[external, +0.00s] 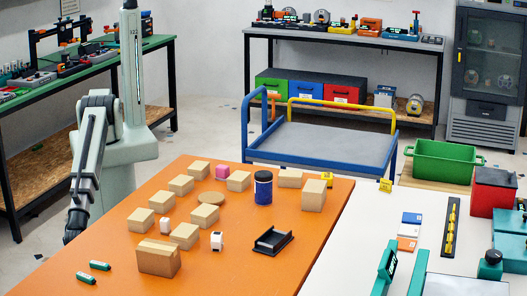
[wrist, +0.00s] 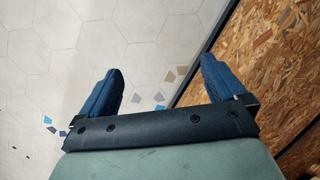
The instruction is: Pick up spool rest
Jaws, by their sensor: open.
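The spool rest appears to be the black, low, open cradle (external: 272,240) with raised ends. It lies on the orange table near the right edge, in front of the dark blue jar. My gripper (external: 72,236) hangs pointing down beyond the table's left edge, well to the left of the cradle. In the wrist view my gripper (wrist: 161,68) is open, with two blue fingers wide apart and nothing between them. The cradle is not in the wrist view.
A blue cart (external: 320,143) stands behind. The wrist view shows tiled floor (wrist: 60,50) and a chipboard shelf (wrist: 275,70).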

